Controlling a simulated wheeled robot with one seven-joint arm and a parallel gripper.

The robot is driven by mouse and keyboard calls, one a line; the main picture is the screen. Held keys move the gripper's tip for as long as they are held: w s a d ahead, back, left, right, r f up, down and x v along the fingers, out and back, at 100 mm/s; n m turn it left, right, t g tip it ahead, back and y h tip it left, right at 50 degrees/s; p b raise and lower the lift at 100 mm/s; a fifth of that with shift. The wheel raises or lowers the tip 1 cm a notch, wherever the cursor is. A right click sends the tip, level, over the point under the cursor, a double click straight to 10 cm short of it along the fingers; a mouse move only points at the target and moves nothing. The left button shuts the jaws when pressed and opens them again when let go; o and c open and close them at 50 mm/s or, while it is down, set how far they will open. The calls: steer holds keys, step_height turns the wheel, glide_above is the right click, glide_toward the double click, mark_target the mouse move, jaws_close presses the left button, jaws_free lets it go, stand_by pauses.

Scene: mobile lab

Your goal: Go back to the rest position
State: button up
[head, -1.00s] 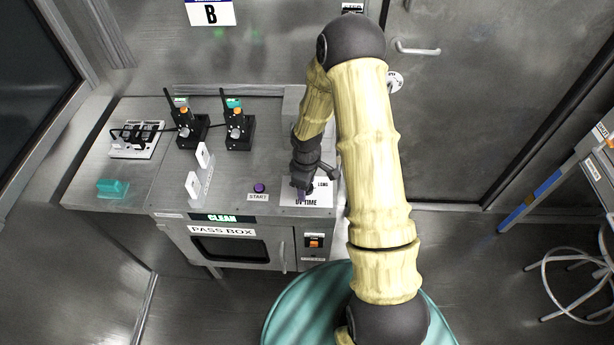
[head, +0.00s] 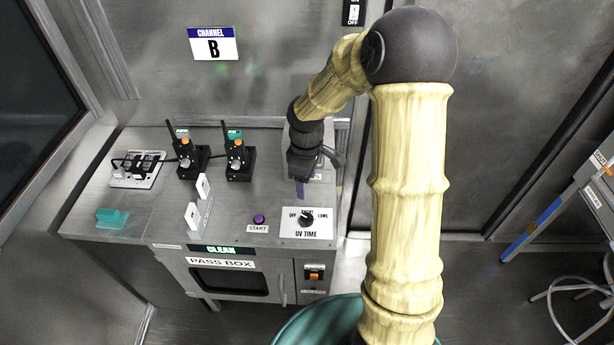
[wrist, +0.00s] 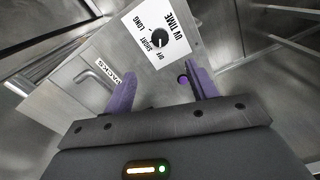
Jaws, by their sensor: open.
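My gripper (head: 303,182) is open and empty above the pass box's top, behind the UV TIME dial in the head view. Its purple fingers stand apart in the wrist view (wrist: 161,90). The black UV TIME dial (head: 306,218) sits on a white plate marked OFF, SHORT and LONG. It also shows in the wrist view (wrist: 158,41), beyond the fingers and clear of them. I cannot tell its exact setting. The purple START button (head: 259,219) is left of the dial. Part of it shows beside one finger in the wrist view (wrist: 182,79).
The pass box (head: 230,277) has a CLEAN sign. Two black radios (head: 239,160) stand on the worktop, with a white power strip (head: 138,170) and a teal block (head: 112,217) to the left.

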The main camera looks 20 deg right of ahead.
steer(key=shift+r, duration=0.45)
steer(key=shift+s, duration=0.1)
steer(key=s+r+m+t, duration=0.1)
steer(key=s+r+m, duration=0.1)
steer(key=s+m, duration=0.3)
steer(key=s+r+m+t, duration=0.1)
steer(key=s+r+m, duration=0.1)
steer(key=s+m, duration=0.3)
steer(key=s, duration=0.4)
steer(key=shift+s+d+r+m+t, duration=0.15)
steer(key=shift+r+m+t, duration=0.15)
steer(key=shift+r+m, duration=0.1)
steer(key=shift+s, duration=0.1)
stand_by(1.1)
